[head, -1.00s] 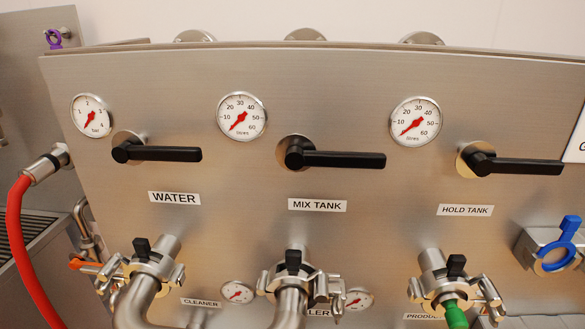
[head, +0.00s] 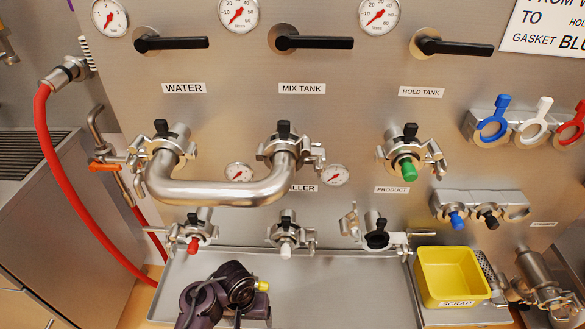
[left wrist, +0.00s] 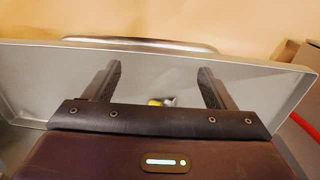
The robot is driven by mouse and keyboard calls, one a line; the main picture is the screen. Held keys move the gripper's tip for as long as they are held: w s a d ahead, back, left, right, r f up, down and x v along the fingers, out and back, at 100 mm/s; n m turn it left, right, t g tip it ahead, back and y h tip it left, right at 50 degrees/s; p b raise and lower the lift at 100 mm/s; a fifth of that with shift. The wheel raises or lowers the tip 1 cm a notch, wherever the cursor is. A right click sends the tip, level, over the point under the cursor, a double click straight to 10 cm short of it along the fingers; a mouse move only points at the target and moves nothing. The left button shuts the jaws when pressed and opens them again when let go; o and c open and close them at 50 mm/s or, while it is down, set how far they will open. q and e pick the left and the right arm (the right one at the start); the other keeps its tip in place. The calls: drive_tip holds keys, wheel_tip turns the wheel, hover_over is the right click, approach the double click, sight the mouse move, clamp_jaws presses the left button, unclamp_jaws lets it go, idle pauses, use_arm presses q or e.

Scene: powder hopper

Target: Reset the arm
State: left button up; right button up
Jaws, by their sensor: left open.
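My left gripper shows in the left wrist view (left wrist: 160,88) with its two dark fingers apart and nothing between them. It is over the grey metal tray (left wrist: 270,82). In the head view my left wrist and gripper body (head: 228,290) are at the bottom, over the left part of the tray (head: 340,290); the fingertips are hidden there. My right arm and gripper are not in view.
A steel panel carries black handles (head: 315,43), gauges and capped ports. A bent steel pipe (head: 220,192) joins two upper ports. A yellow scrap bin (head: 450,275) stands right of the tray. A red hose (head: 60,190) hangs at the left. The tray's middle is clear.

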use_arm(q)
drive_tip(key=s+a+f+h, duration=0.1)
drive_tip(key=s+f, duration=0.6)
drive_tip(key=f, duration=0.4)
drive_tip(key=s+a+f+h, duration=0.1)
drive_tip(key=s+f, duration=0.6)
drive_tip(key=f, duration=0.5)
drive_tip(key=s+a+f+m+y, duration=0.1)
drive_tip(key=s+a+f, duration=0.3)
drive_tip(key=s, duration=0.3)
drive_tip(key=s+a+f+m+t+y, duration=0.1)
drive_tip(key=s+a+f, duration=0.3)
drive_tip(key=s+a, duration=0.2)
drive_tip(key=s, duration=0.2)
drive_tip(key=shift+s+a+f+y, duration=0.2)
drive_tip(key=shift+s+f+y, duration=0.1)
drive_tip(key=shift+f, duration=0.1)
